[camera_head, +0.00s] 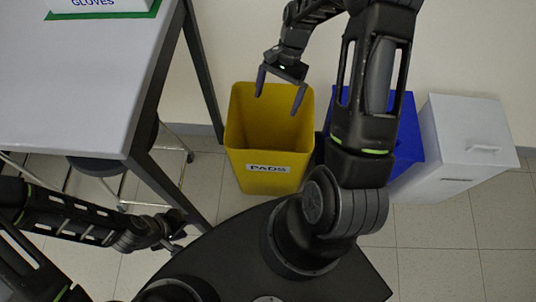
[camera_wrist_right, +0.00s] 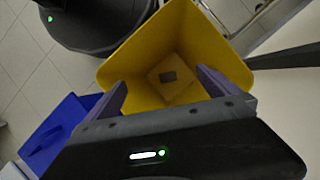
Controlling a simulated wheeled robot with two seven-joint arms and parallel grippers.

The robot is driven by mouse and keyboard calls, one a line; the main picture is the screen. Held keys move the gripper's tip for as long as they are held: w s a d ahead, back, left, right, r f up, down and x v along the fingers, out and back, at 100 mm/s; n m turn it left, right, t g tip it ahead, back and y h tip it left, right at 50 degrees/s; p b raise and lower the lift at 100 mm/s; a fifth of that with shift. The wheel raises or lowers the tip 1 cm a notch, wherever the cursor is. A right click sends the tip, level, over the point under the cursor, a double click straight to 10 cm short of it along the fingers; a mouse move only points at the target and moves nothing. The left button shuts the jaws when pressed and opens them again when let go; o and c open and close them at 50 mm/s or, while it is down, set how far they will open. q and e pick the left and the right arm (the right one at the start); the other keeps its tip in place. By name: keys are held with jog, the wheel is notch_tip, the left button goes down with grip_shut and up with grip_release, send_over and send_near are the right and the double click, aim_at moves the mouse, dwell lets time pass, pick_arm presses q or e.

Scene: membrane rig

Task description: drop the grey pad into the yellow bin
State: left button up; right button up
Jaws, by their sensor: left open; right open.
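The yellow bin (camera_head: 268,140), labelled PADS, stands on the floor beside the table. My right gripper (camera_head: 278,104) is open and empty, pointing down over the bin's mouth. In the right wrist view, the yellow bin (camera_wrist_right: 205,40) lies below the spread fingers.
A blue bin (camera_head: 404,130) stands right of the yellow one, partly behind my right arm. A white lidded bin (camera_head: 465,140) is further right. The white table (camera_head: 75,80) with a GLOVES tray (camera_head: 110,14) fills the upper left; a dark stool (camera_head: 105,165) is under it.

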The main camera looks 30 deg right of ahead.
jog(key=v, duration=0.6)
jog(key=shift+d, duration=0.1)
dwell(0.7)
